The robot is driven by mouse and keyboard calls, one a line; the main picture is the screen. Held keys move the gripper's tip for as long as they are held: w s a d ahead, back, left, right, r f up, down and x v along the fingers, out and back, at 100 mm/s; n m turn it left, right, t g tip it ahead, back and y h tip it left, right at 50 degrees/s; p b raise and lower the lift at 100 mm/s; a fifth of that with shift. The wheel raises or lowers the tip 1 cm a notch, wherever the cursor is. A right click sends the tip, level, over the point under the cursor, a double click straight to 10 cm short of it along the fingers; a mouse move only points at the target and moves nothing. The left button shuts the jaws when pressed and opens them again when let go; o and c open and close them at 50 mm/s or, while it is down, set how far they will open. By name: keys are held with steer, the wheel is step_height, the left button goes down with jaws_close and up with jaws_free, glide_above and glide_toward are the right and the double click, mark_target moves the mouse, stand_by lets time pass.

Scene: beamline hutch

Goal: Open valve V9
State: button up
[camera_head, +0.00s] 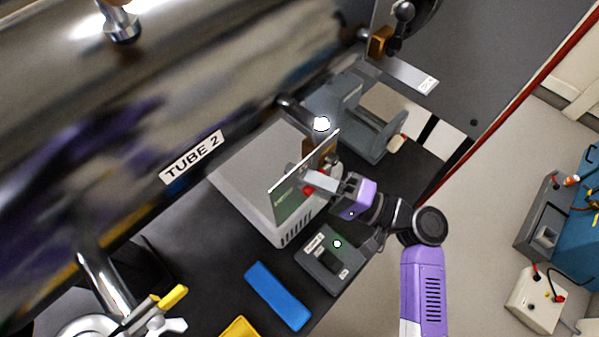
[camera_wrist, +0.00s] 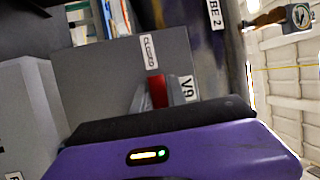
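The valve panel (camera_head: 290,192) is a thin upright plate beside the tube, seen at an angle. In the wrist view its grey face (camera_wrist: 100,85) carries a "CLOSED" label (camera_wrist: 149,52) above and a "V9" label (camera_wrist: 188,88) to the right. A red handle (camera_wrist: 157,91) shows in front of the face, with a grey finger close on each side. My gripper (camera_head: 313,183) reaches the panel from the right, and the red handle (camera_head: 308,190) shows by its fingertips. The fingers look shut on the handle; their contact is partly hidden by my purple hand.
The tube with the "TUBE 2" label (camera_head: 192,157) runs along the upper left. A pale box (camera_head: 245,165) stands behind the panel. A dark control box (camera_head: 322,270), a blue block (camera_head: 277,296) and a yellow one (camera_head: 239,328) lie below.

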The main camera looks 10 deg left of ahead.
jaws_close()
steer(key=shift+f, duration=0.1)
stand_by(1.2)
steer(key=shift+w+d+f+n+g+h+b, duration=0.25)
steer(key=shift+f+n+h+b, duration=0.6)
steer(key=shift+n+b, duration=0.95)
steer(key=shift+w+d+f+n+g+h+b, duration=0.2)
steer(key=shift+w+f+n+h+b, duration=0.25)
steer(key=shift+f+n+b, duration=1.2)
steer(key=shift+w+d+f+n+g+h+b, duration=0.25)
steer(key=shift+n+h+b, duration=0.85)
steer(key=shift+b, duration=1.25)
steer(key=shift+f+n+y, duration=0.1)
steer(key=shift+n+y, duration=0.15)
steer(key=shift+y, duration=0.05)
